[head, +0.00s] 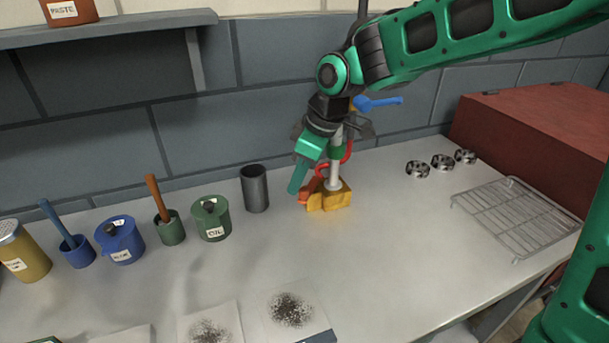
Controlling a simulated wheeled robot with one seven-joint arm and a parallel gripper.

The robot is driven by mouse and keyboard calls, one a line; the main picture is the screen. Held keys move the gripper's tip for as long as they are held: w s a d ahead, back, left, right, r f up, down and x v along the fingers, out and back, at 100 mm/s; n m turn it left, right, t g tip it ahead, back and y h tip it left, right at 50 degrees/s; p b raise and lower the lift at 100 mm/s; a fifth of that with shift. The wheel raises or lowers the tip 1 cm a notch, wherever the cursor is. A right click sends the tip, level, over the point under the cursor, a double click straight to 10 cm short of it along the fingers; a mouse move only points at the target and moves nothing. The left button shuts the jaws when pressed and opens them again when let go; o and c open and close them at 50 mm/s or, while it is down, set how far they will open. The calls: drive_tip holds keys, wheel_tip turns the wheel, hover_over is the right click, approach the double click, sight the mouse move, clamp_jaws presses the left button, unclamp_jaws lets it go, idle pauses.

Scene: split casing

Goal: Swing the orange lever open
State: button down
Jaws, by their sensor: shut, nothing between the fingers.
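A post-like fitting stands on a yellow base (338,196) on the bench near the wall, with a grey shaft, a red curved part (348,152) and a blue lever (382,103) higher up. A small orange-red piece (305,196) shows at the left side of the base; it looks like the orange lever, but most of it is hidden. My gripper (295,190) is shut and empty, pointing down just left of the fitting. Its fingertips overlap the orange-red piece in the picture; I cannot tell if they touch it. My wrist hides part of the fitting's upper half.
A dark grey cup (255,189) stands just left of my gripper, with a green oil pot (211,219) further left. A wire rack (515,218), several dark rings (442,162) and a red box (540,125) lie to the right.

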drive_tip(key=shift+s+d, duration=0.25)
drive_tip(key=shift+d, duration=0.15)
drive_tip(key=shift+s+d+n, duration=0.15)
drive_tip(key=shift+d+n, duration=0.25)
drive_tip(key=shift+n, duration=0.3)
drive_tip(key=shift+s+d, duration=0.1)
drive_tip(key=shift+d, duration=0.15)
wheel_tip(320, 180, up, 9)
drive_tip(key=shift+a+r, duration=0.2)
drive_tip(key=shift+a, duration=0.25)
idle(0.5)
